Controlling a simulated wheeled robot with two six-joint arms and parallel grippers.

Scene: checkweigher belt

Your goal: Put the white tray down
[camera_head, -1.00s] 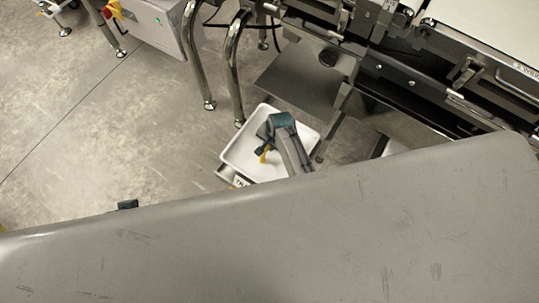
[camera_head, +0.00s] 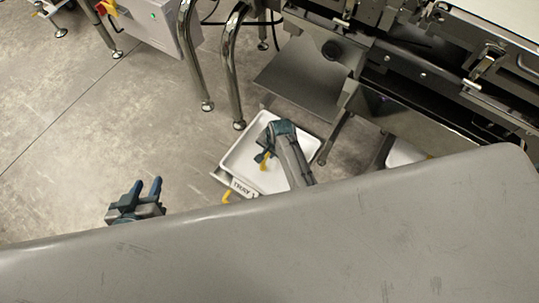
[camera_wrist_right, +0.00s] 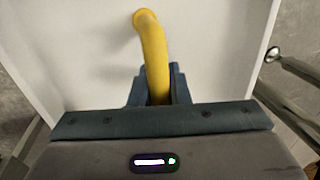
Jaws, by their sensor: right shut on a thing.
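The white tray (camera_head: 240,158) is a shallow tray in the middle of the head view, beside the conveyor frame. A yellow handle (camera_wrist_right: 154,60) rises from its floor in the right wrist view. My right gripper (camera_head: 264,156) reaches over the tray and is shut on this handle; the fingers (camera_wrist_right: 158,85) are on both sides of it. I cannot tell whether the tray's underside touches anything. My left gripper (camera_head: 147,187) is at the left above the grey surface's edge, open and empty, fingers apart.
Another white tray (camera_head: 402,153) is partly hidden at right. Metal legs (camera_head: 229,75) and the conveyor stand behind. A broad grey surface (camera_head: 300,240) hides the foreground.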

